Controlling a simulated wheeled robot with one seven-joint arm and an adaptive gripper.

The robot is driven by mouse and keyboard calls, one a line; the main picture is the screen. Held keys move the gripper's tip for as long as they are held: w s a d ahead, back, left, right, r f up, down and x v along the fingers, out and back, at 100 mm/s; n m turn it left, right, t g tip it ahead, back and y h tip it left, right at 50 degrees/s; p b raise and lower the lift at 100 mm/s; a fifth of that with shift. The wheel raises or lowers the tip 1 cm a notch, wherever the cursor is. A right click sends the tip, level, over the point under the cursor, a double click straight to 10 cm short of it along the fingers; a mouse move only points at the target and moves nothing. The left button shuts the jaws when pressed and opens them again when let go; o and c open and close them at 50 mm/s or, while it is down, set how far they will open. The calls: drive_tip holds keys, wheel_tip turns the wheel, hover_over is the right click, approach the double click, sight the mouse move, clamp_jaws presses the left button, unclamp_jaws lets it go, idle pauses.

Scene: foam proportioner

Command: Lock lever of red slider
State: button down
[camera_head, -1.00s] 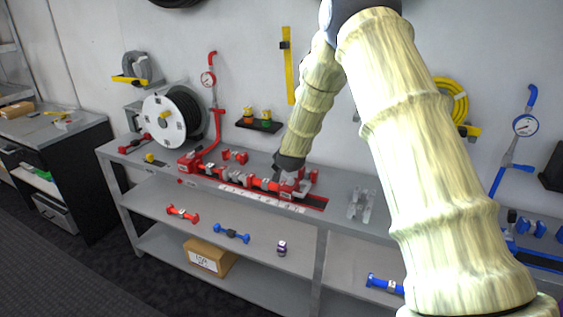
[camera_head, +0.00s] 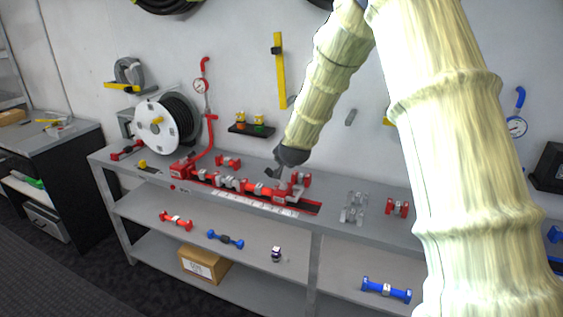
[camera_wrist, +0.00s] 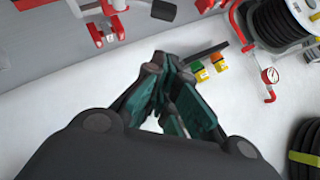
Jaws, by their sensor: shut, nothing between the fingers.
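The red slider (camera_head: 297,187) sits near the right end of the red rail (camera_head: 312,207) on the grey workbench. Its lever is too small to tell apart in the head view. My gripper (camera_head: 277,170) is just above and left of the slider, angled downward, and seems apart from it. In the wrist view my gripper (camera_wrist: 168,72) has its dark teal fingers closed together with nothing between them. Red and grey rail parts (camera_wrist: 103,22) show at the top left of the wrist view, beyond the fingertips.
A hose reel (camera_head: 165,125) and a red gauge pipe (camera_head: 207,110) stand to the left. A small wall shelf (camera_head: 250,130) holds yellow-topped parts. Clear fittings (camera_head: 353,208) and a red fitting (camera_head: 397,207) lie to the right on the bench. Lower shelves hold loose couplings and a box (camera_head: 203,264).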

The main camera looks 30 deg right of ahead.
drive_tip(key=shift+b+v, duration=0.4)
drive_tip(key=shift+v, duration=1.5)
drive_tip(key=shift+w+a, duration=0.1)
drive_tip(key=shift+a, duration=0.05)
